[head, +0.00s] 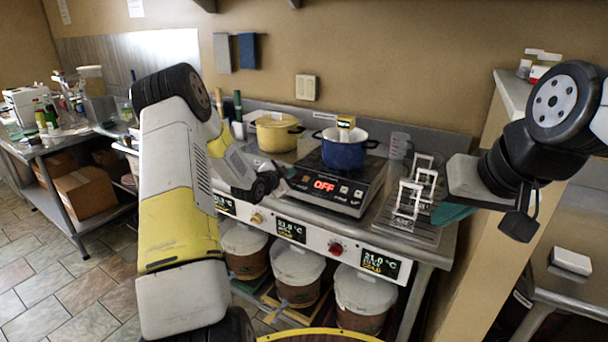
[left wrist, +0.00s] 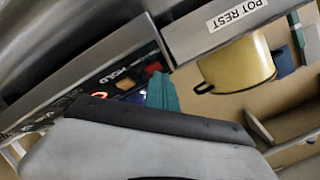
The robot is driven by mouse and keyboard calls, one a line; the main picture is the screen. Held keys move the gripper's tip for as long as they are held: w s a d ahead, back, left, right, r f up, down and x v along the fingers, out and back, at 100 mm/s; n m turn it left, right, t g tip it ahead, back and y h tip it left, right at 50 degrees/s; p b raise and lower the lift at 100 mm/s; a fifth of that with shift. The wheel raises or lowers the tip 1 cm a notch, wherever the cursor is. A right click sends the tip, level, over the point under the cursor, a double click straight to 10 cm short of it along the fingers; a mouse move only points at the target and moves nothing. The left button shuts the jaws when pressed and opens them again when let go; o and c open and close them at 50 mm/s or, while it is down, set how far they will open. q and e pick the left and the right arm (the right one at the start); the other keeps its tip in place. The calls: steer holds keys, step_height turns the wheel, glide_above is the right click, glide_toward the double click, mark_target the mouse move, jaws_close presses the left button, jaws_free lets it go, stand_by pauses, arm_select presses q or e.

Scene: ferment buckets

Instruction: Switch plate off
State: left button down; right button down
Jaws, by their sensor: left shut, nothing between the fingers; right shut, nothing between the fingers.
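My left gripper (head: 284,187) is shut and empty at the left end of the plate's front panel. In the left wrist view its teal fingertips (left wrist: 162,93) are close to the panel's coloured buttons (left wrist: 152,68); I cannot tell whether they touch. My right gripper (head: 454,213) is shut and empty, off to the right above the counter's end.
A yellow pot (head: 277,133) stands left of the plate; in the left wrist view it shows (left wrist: 238,66) beside a POT REST label (left wrist: 237,15). White wire racks (head: 409,199) and a clear jug (head: 399,146) stand to the right. Lidded buckets (head: 296,265) are below the counter.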

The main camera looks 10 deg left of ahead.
arm_select(q)
steer(key=shift+s+a+r, duration=0.2)
steer(key=shift+s+r, duration=0.2)
steer(key=shift+r, duration=0.4)
step_height(320, 180, up, 5)
steer(key=s, duration=0.2)
steer(key=shift+s+a+r, duration=0.15)
steer(key=shift+s+a, duration=0.25)
steer(key=shift+a, duration=0.05)
stand_by(0.3)
